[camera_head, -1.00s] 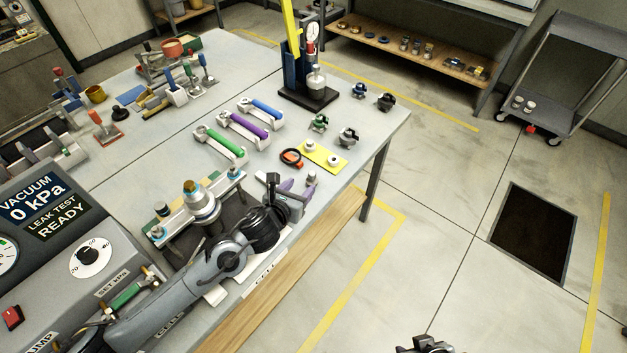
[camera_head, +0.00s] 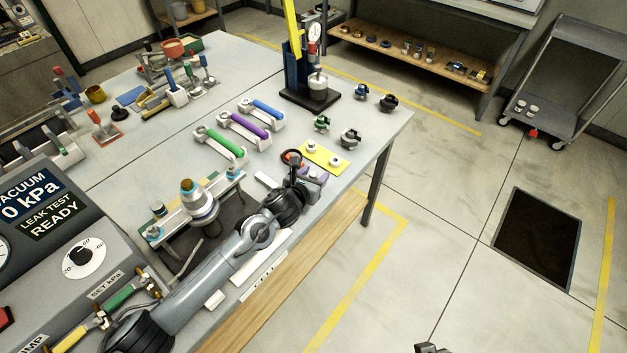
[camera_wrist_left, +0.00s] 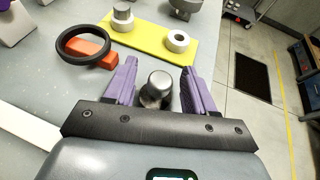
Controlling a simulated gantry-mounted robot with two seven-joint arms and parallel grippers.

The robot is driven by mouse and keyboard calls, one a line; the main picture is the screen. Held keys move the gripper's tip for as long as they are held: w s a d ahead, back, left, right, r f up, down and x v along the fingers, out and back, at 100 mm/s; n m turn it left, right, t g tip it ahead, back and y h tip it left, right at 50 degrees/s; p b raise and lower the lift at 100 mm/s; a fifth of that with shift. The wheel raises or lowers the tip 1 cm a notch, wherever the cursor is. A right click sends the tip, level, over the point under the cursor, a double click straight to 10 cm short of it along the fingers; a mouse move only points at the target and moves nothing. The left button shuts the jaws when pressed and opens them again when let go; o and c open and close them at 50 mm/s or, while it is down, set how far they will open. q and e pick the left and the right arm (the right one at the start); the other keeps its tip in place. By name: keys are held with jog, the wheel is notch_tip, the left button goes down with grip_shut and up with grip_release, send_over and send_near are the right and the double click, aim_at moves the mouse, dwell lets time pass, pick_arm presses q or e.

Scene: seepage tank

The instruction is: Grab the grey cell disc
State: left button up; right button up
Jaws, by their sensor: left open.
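A small grey metallic piece with a rounded top (camera_wrist_left: 156,88) stands on the bench in the left wrist view; I take it for the grey cell disc. My left gripper (camera_wrist_left: 158,72) is open, with one purple finger on each side of the piece. I cannot tell whether either finger touches it; its lower part is partly hidden by the gripper body. In the head view, my left gripper (camera_head: 314,173) is low at the bench's near right edge and hides most of the piece. A dark bit of my right gripper (camera_head: 430,348) shows at the bottom edge.
A yellow mat (camera_wrist_left: 148,45) with two small round pieces lies just beyond the gripper. An orange-handled black ring (camera_wrist_left: 84,47) is at its left. The green-handled clamp (camera_head: 221,143) and a press (camera_head: 310,95) stand farther back. The bench edge is close on the right.

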pick_arm(q)
jog(key=shift+x, duration=0.75)
jog(key=shift+c, duration=0.4)
grip_shut()
jog(key=shift+r, duration=0.1)
